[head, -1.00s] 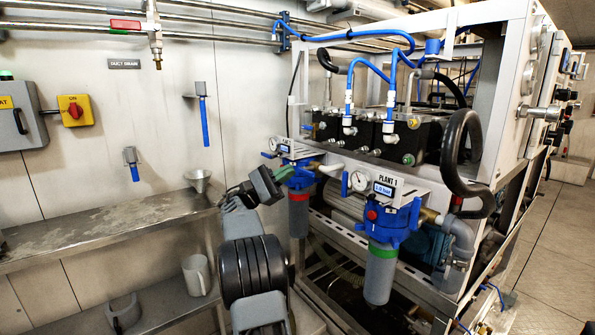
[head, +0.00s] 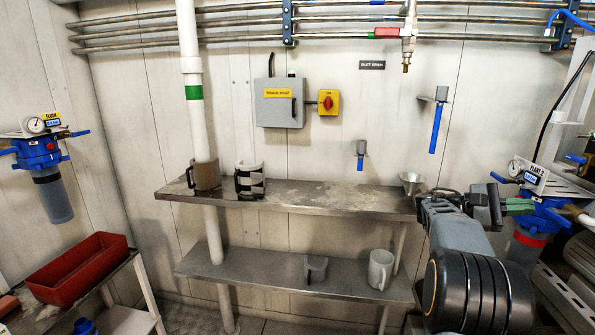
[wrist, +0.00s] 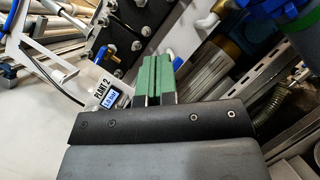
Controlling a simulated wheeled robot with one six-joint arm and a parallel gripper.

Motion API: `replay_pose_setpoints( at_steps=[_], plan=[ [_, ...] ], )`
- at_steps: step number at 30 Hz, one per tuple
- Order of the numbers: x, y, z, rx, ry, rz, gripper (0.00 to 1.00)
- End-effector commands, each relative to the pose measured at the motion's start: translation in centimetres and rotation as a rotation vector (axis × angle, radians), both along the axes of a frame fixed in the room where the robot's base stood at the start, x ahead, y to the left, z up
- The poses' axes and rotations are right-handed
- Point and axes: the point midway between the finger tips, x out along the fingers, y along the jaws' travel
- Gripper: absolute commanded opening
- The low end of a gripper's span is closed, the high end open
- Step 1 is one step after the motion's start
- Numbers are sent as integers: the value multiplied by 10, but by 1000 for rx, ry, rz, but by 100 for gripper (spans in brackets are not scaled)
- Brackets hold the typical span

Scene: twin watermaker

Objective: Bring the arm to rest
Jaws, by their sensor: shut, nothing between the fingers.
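My gripper (head: 520,206) is at the right of the head view, at the end of my raised arm, pointing right toward the blue filter housing (head: 546,222) marked Plant 2. In the wrist view its green fingers (wrist: 158,78) lie side by side, shut and empty. The Plant 2 label (wrist: 109,97) shows to the left of the fingers there. From the head view I cannot tell whether the fingers touch the housing.
A steel shelf (head: 310,197) runs along the wall, holding a dark mug, a striped holder and a funnel (head: 411,181). A lower shelf (head: 240,262) holds a grey mug (head: 380,268). A red bin (head: 77,268) and the Flush filter (head: 50,190) are at left.

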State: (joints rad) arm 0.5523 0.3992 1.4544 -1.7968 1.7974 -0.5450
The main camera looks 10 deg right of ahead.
Motion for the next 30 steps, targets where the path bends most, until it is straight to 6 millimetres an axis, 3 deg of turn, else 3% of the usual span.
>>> replay_pose_setpoints(
  at_steps=[1,2,5,10,15,18,24,30],
  plan=[
    [-1,18,25,89,-80,73,0],
    [-2,28,25,155,-137,117,0],
    [-4,74,18,388,-347,253,0],
    [-13,177,-3,772,-738,385,0],
    [-31,279,-13,1090,-1093,374,0],
    [-42,324,-14,1224,-1256,325,0],
    [-58,375,-12,1373,-1456,218,0],
    [-62,388,-14,1412,-1513,176,0]
  ],
)
